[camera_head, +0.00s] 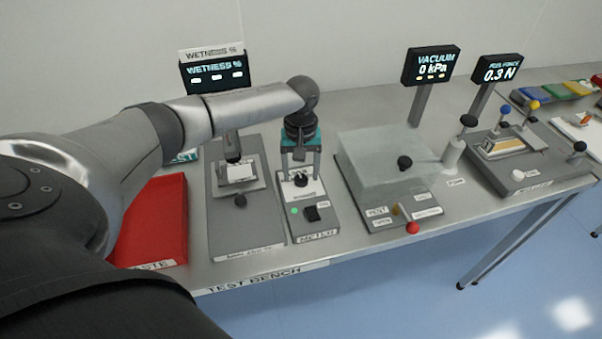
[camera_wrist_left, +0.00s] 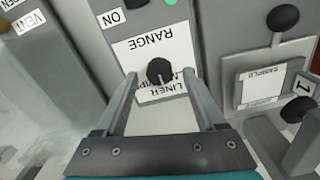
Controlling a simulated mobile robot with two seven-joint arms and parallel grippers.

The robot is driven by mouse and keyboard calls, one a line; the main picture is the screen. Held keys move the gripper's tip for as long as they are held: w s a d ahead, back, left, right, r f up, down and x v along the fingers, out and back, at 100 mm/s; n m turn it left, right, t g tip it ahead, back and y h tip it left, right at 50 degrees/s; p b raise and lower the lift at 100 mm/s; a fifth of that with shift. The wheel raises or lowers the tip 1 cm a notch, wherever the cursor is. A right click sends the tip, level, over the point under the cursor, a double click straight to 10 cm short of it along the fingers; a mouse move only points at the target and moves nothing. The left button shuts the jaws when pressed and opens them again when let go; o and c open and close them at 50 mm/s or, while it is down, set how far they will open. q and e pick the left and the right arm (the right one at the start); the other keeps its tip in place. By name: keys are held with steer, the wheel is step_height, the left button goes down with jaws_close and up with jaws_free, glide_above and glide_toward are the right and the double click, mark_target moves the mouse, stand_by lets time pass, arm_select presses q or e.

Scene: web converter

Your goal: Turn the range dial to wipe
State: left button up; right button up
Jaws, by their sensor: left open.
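The range dial (camera_head: 301,180) is a small black knob on the upper part of the grey meter box (camera_head: 325,232). In the left wrist view the dial (camera_wrist_left: 159,71) sits on a white plate between a RANGE label (camera_wrist_left: 150,42) and a partly covered label reading LINER (camera_wrist_left: 184,85). Which mark its pointer faces is too small to tell. My left gripper (camera_head: 300,171) points down over the dial. In the wrist view its open fingers (camera_wrist_left: 160,78) lie either side of the dial, with visible gaps. My right gripper is out of view.
A black switch (camera_head: 311,213) and green light (camera_head: 294,210) are on the meter's front part. A wetness fixture (camera_head: 243,222) stands close left, beside a red waste tray (camera_head: 160,225). A clear-covered vacuum box (camera_head: 375,160) is right. The bench front edge is near.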

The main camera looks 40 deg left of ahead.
arm_select(q)
steer(key=shift+f, duration=0.25)
jaws_close()
stand_by(0.5)
